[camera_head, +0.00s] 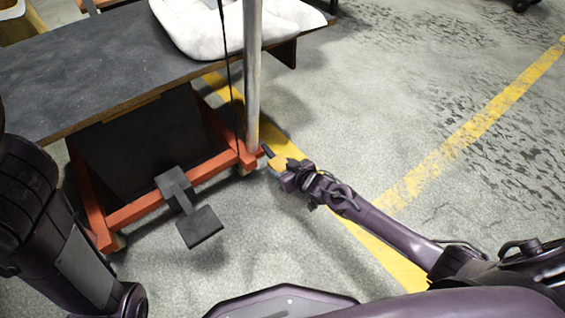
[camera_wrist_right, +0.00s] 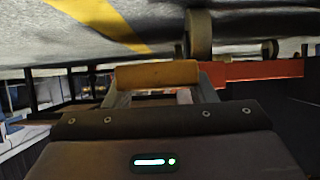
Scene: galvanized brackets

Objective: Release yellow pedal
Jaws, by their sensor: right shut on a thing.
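The yellow pedal (camera_head: 277,162) is a small yellow block at the right front corner of the orange cart frame, near the foot of the metal pole. My right gripper (camera_head: 284,170) is at the pedal, with its arm reaching in from the lower right. In the right wrist view, the yellow pedal (camera_wrist_right: 157,74) lies across the fingertips of my right gripper (camera_wrist_right: 158,95), which is shut on it. The fingers hide part of the pedal. My left arm shows at the left edge of the head view, but its gripper is out of view.
The orange frame (camera_head: 150,203) on wheels carries a dark tabletop (camera_head: 95,60) with a white sack (camera_head: 200,25). A dark foot pedal (camera_head: 200,226) sticks out in front. The metal pole (camera_head: 252,80) stands beside the table. Floor to the right is open.

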